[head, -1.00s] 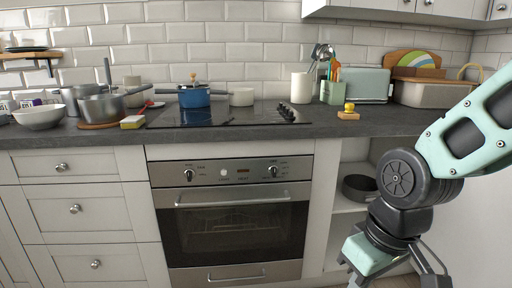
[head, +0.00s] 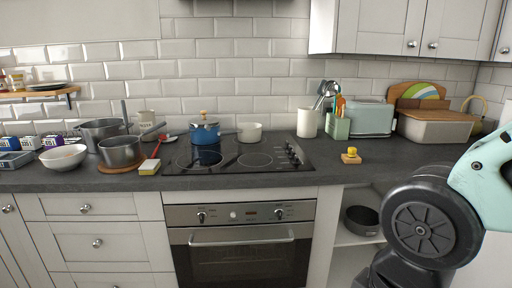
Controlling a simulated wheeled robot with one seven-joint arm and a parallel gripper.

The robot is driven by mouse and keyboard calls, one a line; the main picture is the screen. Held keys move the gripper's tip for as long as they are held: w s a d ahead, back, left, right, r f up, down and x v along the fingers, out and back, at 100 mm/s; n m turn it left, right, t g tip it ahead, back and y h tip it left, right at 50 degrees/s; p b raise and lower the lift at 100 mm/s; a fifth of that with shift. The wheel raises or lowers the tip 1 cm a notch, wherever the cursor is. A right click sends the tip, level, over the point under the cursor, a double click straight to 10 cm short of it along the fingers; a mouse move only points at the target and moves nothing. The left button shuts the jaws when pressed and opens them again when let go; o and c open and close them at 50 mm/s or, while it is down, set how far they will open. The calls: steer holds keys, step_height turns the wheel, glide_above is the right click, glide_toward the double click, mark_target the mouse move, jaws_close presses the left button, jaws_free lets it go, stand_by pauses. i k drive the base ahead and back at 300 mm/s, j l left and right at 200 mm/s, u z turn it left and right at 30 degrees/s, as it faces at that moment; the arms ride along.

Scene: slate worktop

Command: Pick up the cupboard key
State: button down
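I cannot make out a cupboard key anywhere in the head view. A small yellow thing on a wooden block (head: 351,157) sits on the worktop right of the hob, too small to tell in detail. My arm shows at the lower right, in front of the worktop, but my gripper is below the picture and out of sight.
The slate worktop (head: 300,180) holds a hob (head: 255,159) with a blue pot (head: 205,132) and a cream pot (head: 249,132). A toaster (head: 372,119) and bread bin (head: 435,128) stand right.

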mark_target(352, 151)
steer(key=z, duration=0.6)
steer(key=i+j+z, duration=0.1)
steer(key=i+j, duration=0.2)
steer(key=i+j+z, duration=0.1)
steer(key=i+j, duration=0.15)
steer(key=j, duration=0.15)
steer(key=i+j, duration=0.25)
steer(key=j, duration=0.15)
steer(key=i+j+z, duration=0.15)
steer(key=j, duration=0.25)
steer(key=i+j+z, duration=0.1)
steer(key=i+j, duration=0.25)
